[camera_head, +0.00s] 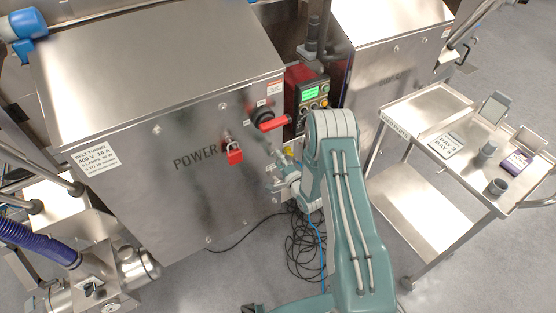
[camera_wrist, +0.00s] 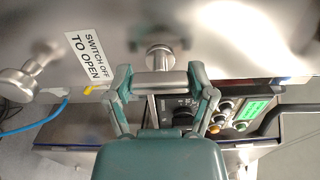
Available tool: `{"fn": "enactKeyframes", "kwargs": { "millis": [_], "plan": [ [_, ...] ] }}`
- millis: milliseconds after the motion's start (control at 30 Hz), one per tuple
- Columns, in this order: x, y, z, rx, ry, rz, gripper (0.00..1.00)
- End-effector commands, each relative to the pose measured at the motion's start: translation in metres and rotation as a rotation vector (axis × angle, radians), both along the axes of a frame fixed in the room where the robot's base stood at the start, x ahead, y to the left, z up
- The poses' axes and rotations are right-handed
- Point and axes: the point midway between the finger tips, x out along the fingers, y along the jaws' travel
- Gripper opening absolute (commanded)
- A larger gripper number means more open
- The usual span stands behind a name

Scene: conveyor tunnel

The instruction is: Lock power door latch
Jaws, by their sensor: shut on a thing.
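The power door (camera_head: 190,190) is the steel front of the cabinet marked POWER. A red padlock (camera_head: 235,155) hangs on it, with a red rotary handle (camera_head: 272,123) to its upper right. My gripper (camera_head: 284,165) is at the right edge of this door, largely covered by my arm. In the wrist view my gripper (camera_wrist: 160,80) has its two fingers closed on the ends of a short metal latch bar (camera_wrist: 158,88). A round metal stem (camera_wrist: 160,57) joins it to the door. The latch is hidden in the head view.
A SWITCH OFF TO OPEN label (camera_wrist: 89,56) and a metal knob (camera_wrist: 20,82) are to the left in the wrist view. A control box with green display (camera_head: 308,90) stands beside the cabinet. A steel cart (camera_head: 420,105) is at right. Cables (camera_head: 303,245) lie on the floor.

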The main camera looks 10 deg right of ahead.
Motion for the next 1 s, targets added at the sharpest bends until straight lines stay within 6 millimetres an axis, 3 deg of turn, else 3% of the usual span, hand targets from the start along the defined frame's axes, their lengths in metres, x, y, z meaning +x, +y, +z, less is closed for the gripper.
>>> {"fn": "enactKeyframes", "kwargs": {
  "millis": [67, 100, 167, 667, 1000],
  "plan": [
    [-0.001, -0.003, -0.004, 0.0, 0.011, -0.01, 0.23],
    [-0.001, -0.004, -0.004, -0.001, 0.012, -0.01, 0.75],
    [-0.001, -0.003, -0.004, -0.001, 0.012, -0.01, 1.0],
    [-0.006, -0.002, -0.001, -0.002, 0.005, -0.003, 1.0],
    [-0.065, -0.023, -0.002, 0.0, 0.009, -0.007, 1.0]
  ]
}}
